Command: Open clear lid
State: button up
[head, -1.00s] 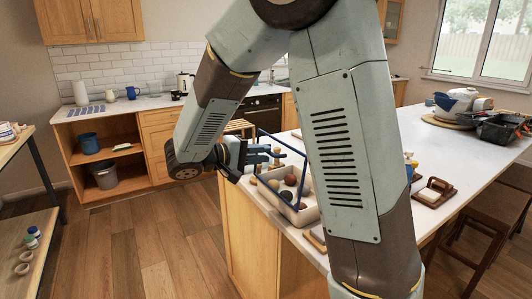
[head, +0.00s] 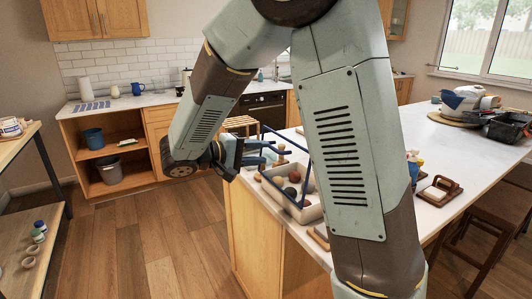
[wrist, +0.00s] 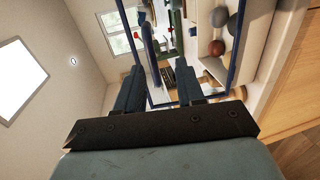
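The clear lid (head: 308,177) has a blue frame and see-through panel. It stands raised and tilted over a pale box (head: 310,213) on the counter. My gripper (head: 278,153) is at the lid's left side in the head view, with its fingers apart. In the wrist view my gripper (wrist: 160,82) also shows spread fingers, with nothing clearly held between them. The lid's blue frame (wrist: 235,45) surrounds the view beyond the fingers, close to their tips. I cannot tell whether a finger touches it. My arm hides part of the box's right side.
Round balls (head: 290,192) lie in the box. A brown tray (head: 452,187) with a pale block is on the white counter (head: 450,140) to the right. A dark crate (head: 507,126) and bowl stand farther back. The wooden floor (head: 150,245) at left is clear.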

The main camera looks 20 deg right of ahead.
jog(key=v, duration=1.1)
jog(key=shift+a, duration=0.25)
jog(key=shift+f, duration=0.1)
jog(key=s+d+r+m+g+y, duration=0.15)
jog(key=s+d+g+y, duration=0.4)
jog(key=d, duration=0.85)
jog(key=s+d+t+y, duration=0.2)
jog(key=s+t+y, duration=0.1)
jog(key=s+y, duration=0.2)
jog(key=s+d+r+m+t+y, duration=0.1)
jog(key=s+t+y, duration=0.3)
jog(key=s, duration=0.4)
jog(key=shift+s+d+r+y, duration=0.25)
jog(key=shift+s+d+y, duration=0.1)
jog(key=shift+d, duration=0.55)
